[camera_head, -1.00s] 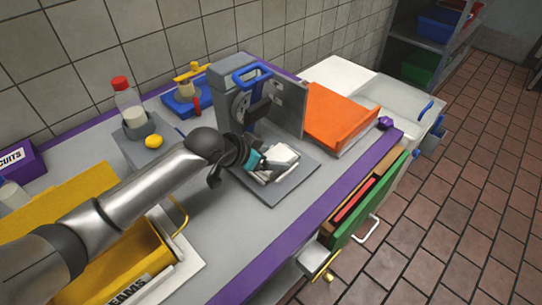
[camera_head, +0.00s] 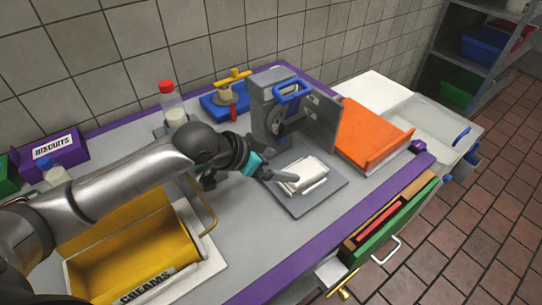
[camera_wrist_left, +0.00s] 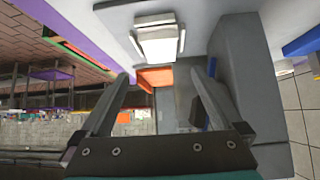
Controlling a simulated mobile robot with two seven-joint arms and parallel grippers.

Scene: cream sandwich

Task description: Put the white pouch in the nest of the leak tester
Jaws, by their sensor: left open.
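The white pouch (camera_head: 307,170) lies on the nest of the leak tester, above its grey base plate (camera_head: 318,203). The tester's grey body (camera_head: 268,112) stands behind with a blue handle, and its hinged lid (camera_head: 325,122) is raised. My left gripper (camera_head: 287,179) is open at the left edge of the pouch in the head view. In the left wrist view the pouch (camera_wrist_left: 157,40) lies beyond the spread fingers (camera_wrist_left: 166,78), with nothing between them. Whether a finger touches the pouch is unclear. My right gripper is not in view.
An orange tray (camera_head: 368,135) is right of the tester. A yellow open box marked CREAMS (camera_head: 130,250) sits front left, a red-capped bottle (camera_head: 174,108) and blue-based device (camera_head: 225,103) at the back. Bare counter lies in front of the tester.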

